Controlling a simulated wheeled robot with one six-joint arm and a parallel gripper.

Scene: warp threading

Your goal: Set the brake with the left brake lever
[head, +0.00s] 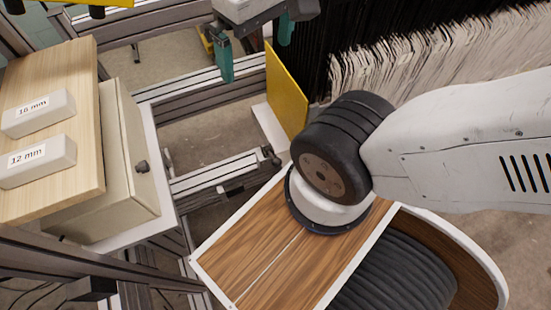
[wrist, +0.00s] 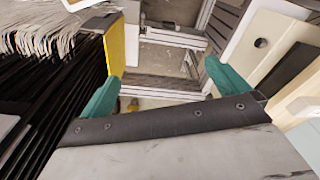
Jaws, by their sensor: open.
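I cannot make out the left brake lever for certain in either view. My gripper (head: 255,46) is at the top of the head view, its two teal fingers apart with nothing between them. In the wrist view the gripper (wrist: 160,76) is open over a grey metal frame and floor.
A wooden board (head: 80,110) with two white blocks, marked 10 mm (head: 38,113) and 12 mm (head: 36,161), lies left above a beige box with a dark knob (head: 142,166). Dense dark and pale threads (head: 430,50) hang at upper right. Metal rails (head: 190,88) cross the middle.

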